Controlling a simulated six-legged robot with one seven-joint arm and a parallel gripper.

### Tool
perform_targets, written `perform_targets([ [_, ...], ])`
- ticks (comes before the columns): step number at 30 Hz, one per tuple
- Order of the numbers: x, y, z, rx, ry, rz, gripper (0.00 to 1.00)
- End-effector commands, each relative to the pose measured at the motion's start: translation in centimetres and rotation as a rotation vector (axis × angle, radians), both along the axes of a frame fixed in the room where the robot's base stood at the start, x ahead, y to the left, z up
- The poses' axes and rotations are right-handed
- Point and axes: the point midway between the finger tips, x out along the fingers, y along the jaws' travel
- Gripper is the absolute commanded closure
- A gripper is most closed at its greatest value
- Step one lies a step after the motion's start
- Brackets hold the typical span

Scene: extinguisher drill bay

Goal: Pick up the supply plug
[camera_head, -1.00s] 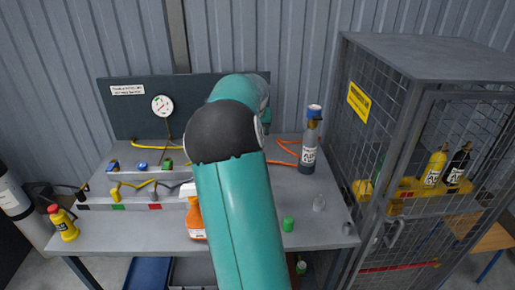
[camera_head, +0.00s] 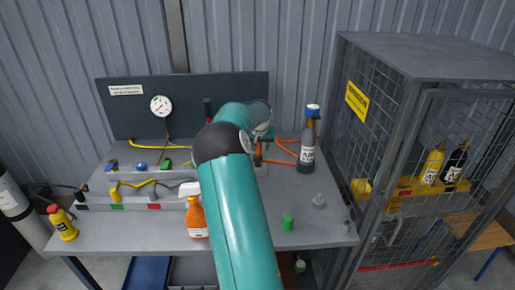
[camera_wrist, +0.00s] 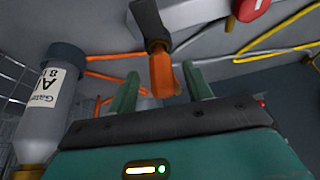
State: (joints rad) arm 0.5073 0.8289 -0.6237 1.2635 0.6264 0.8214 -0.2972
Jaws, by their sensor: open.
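An orange plug (camera_wrist: 163,76), likely the supply plug, shows in the wrist view below a dark angular fitting (camera_wrist: 150,22). My gripper (camera_wrist: 162,88) is open, with its two green fingers on either side of the orange plug in the picture. I see no finger touching it, and the depth between them is hard to judge. In the head view my arm covers much of the bench middle, and a small orange part (camera_head: 258,152) shows beside my gripper (camera_head: 264,136).
A grey cylinder (camera_head: 306,152) stands right of my gripper, with orange hoses (camera_head: 286,150) between. A mesh cage (camera_head: 415,70) stands at right.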

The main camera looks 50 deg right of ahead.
Motion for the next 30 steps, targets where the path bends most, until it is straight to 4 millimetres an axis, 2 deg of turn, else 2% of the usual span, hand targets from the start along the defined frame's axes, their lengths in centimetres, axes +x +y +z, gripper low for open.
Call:
perform_targets([
  [1, 0.4, -0.2, -0.9, 0.001, 0.004, 0.001, 0.5],
  [6, 1.1, -0.9, -2.8, 0.001, 0.001, 0.0, 0.5],
  [14, 1.2, -1.0, -3.1, 0.0, 0.0, 0.001, 0.5],
  [17, 1.2, -1.0, -3.1, 0.0, 0.0, 0.001, 0.66],
  [22, 1.2, -1.0, -3.1, 0.0, 0.0, 0.0, 0.99],
  [30, 1.3, -1.0, -3.0, 0.0, 0.0, 0.001, 0.99],
])
